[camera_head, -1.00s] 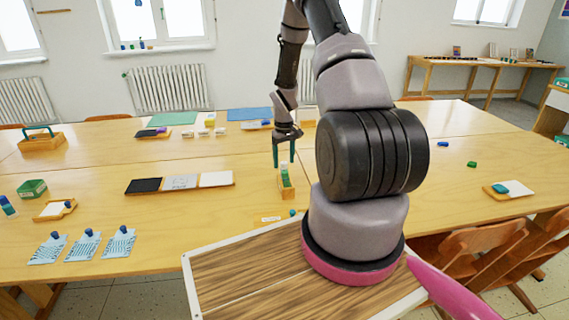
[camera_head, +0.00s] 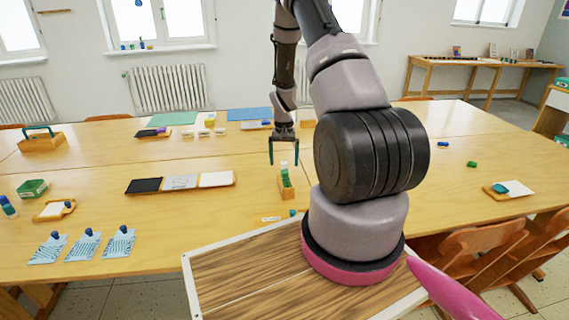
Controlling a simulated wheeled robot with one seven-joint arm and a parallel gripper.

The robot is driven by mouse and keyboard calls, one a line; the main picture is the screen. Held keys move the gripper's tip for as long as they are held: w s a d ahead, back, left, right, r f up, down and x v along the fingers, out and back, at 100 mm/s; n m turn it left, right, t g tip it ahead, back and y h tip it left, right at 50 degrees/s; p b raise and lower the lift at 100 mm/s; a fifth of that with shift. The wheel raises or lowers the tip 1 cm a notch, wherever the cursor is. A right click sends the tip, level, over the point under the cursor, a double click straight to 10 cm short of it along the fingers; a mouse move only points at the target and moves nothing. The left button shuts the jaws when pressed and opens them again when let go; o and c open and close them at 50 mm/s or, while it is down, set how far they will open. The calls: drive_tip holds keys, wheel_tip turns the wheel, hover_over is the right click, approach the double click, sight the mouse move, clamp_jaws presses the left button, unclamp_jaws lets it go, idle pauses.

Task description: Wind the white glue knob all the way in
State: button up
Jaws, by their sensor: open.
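A small glue stick (camera_head: 286,180) with a green body stands upright in a wooden holder (camera_head: 286,193) near the middle of the table. Its pale top end, which looks like the white knob (camera_head: 284,166), points up. My gripper (camera_head: 283,158) points down with its two dark green fingers spread apart. The fingers appear to either side of the knob in this view, and nothing is held between them. I cannot tell the exact depth or whether a finger touches the knob.
A small teal cap (camera_head: 292,212) and a white label (camera_head: 270,219) lie in front of the holder. A tray with black, grey and white panels (camera_head: 180,182) lies to the left. The table (camera_head: 390,240) is mostly clear to the right, behind my arm.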

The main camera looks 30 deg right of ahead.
drive_tip(key=m, duration=0.4)
drive_tip(key=c, duration=1.4)
drive_tip(key=shift+c, duration=0.2)
drive_tip(key=n, duration=0.4)
drive_tip(key=shift+n, duration=0.3)
drive_tip(key=o, duration=1.4)
drive_tip(key=shift+o, duration=0.2)
